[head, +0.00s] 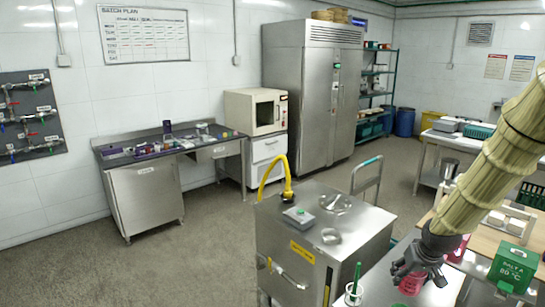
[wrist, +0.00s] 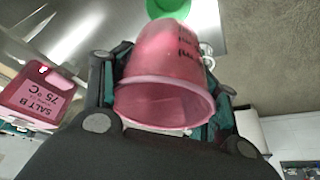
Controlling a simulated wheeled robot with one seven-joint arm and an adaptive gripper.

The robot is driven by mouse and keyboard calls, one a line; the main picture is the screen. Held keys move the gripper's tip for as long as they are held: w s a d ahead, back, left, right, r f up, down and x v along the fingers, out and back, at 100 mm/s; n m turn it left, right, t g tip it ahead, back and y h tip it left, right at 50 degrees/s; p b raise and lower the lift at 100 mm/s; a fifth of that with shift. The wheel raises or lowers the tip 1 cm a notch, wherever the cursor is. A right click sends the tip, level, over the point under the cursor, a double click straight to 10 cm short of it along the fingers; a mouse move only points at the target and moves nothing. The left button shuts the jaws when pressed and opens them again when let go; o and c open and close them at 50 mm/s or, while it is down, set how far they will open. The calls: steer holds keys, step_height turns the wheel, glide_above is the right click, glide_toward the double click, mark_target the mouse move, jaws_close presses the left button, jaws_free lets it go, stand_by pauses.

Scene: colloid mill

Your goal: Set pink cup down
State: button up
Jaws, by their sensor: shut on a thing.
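The pink cup (wrist: 165,75) has dark writing on its side. It is between the fingers of my gripper (wrist: 165,100), which is shut on it. In the head view, the cup (head: 411,284) is below my gripper (head: 415,272), over the steel table (head: 381,284) at the lower right. I cannot tell whether its base touches the table. The fingers hide part of its side.
A glass with a green-handled tool (head: 356,278) stands left of the cup. A pink box marked SALT B (wrist: 35,100) is beside my gripper. The steel machine (head: 320,235) stands left of the table.

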steer(key=s+a+f+b, duration=0.35)
steer(key=a+f, duration=0.45)
steer(key=a, duration=0.3)
steer(key=s+a+f+b, duration=0.2)
steer(key=a+f+b, duration=0.3)
steer(key=a+f, duration=0.5)
steer(key=s+f, duration=0.5)
steer(key=f, duration=0.1)
steer(key=shift+s+a+f+n, duration=0.15)
steer(key=shift+s+a+n, duration=0.15)
steer(key=shift+s+n, duration=0.1)
